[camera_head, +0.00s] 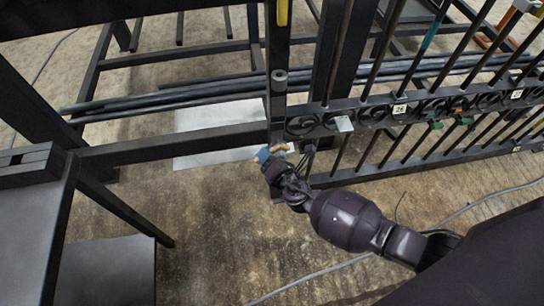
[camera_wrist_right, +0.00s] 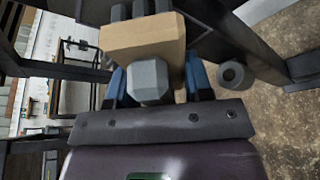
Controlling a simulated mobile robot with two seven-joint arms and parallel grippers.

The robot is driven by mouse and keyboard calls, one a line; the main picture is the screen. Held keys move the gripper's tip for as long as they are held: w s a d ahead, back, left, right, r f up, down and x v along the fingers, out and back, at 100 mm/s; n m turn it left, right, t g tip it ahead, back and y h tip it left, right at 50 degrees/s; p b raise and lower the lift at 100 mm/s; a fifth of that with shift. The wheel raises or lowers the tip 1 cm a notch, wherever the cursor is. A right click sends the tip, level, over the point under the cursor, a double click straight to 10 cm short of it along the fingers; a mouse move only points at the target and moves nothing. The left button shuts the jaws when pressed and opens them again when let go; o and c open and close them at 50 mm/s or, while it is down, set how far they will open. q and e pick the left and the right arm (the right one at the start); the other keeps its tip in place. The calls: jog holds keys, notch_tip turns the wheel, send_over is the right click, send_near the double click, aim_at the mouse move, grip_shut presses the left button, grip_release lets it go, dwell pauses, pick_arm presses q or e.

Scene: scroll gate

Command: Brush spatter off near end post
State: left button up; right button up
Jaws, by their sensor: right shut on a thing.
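My right gripper (camera_head: 268,154) reaches in from the lower right and is shut on a brush (camera_head: 279,148) with a tan wooden block. In the right wrist view, the block (camera_wrist_right: 143,38) sits between the blue fingers, with a grey faceted piece in front and dark bristle tufts on its far side. The near end post (camera_head: 279,110) of the black gate stands upright right beside the brush. I cannot tell whether the bristles touch it. No spatter can be made out on the post. My left gripper is not in view.
A black gate with several upright bars and scrolls (camera_head: 430,107) runs off to the right, with small number tags. A dark rail (camera_head: 180,146) runs left from the post. A dark-framed grey table (camera_head: 30,215) stands at the left. A cable (camera_head: 310,275) lies on the brown floor.

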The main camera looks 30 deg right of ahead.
jog(key=shift+s+a, duration=0.25)
jog(key=shift+s, duration=0.7)
jog(key=shift+s+a, duration=0.3)
jog(key=shift+s, duration=0.6)
jog(key=shift+s+a, duration=0.25)
jog(key=shift+s, duration=0.7)
jog(key=shift+s, duration=0.1)
